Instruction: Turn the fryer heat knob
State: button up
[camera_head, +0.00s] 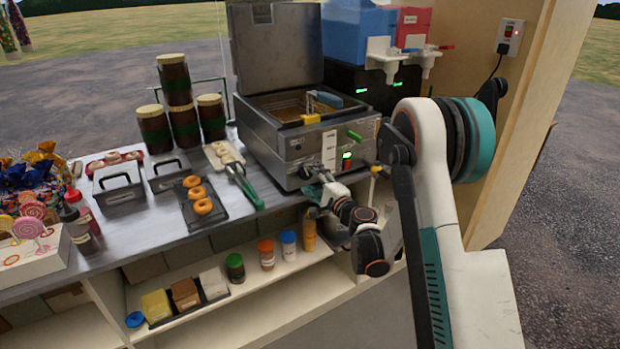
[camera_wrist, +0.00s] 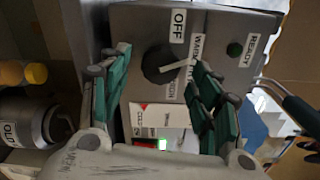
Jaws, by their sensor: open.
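The fryer (camera_head: 268,140) is a steel box with its lid up, at the back of the counter. Its heat knob (camera_wrist: 158,66) is round and black with a white pointer. In the wrist view the pointer aims right, near the label that starts "WAR"; the "OFF" label (camera_wrist: 178,25) is above the knob. My gripper (camera_wrist: 161,74) is open, with one green-padded finger on each side of the knob. I cannot tell whether either finger touches it. In the head view my gripper (camera_head: 312,184) is at the fryer's front and hides the knob.
Green-handled tongs (camera_head: 246,186) and a tray of doughnuts (camera_head: 203,206) lie left of the fryer. A shelf with jars (camera_head: 235,267) is below. A wooden post (camera_head: 535,110) stands at the right.

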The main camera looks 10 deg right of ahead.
jog(key=v, duration=0.5)
jog(key=s+a+r+n+g, duration=0.3)
jog(key=s+a+r+n, duration=0.15)
jog(key=s+r, duration=0.2)
jog(key=s+a+r+n+g, duration=0.3)
jog(key=s+a+r+n, duration=0.15)
jog(key=s, duration=0.35)
jog(key=s+d+n+g+h, duration=0.2)
jog(key=s+d+n, duration=0.1)
jog(key=s, duration=1)
jog(key=s+d+f+n+g+h, duration=0.1)
jog(key=s+d+n+g+h, duration=0.1)
jog(key=s, duration=1.1)
jog(key=d+n+h, duration=0.1)
jog(key=d+n, duration=0.1)
jog(key=shift+n+h, duration=0.3)
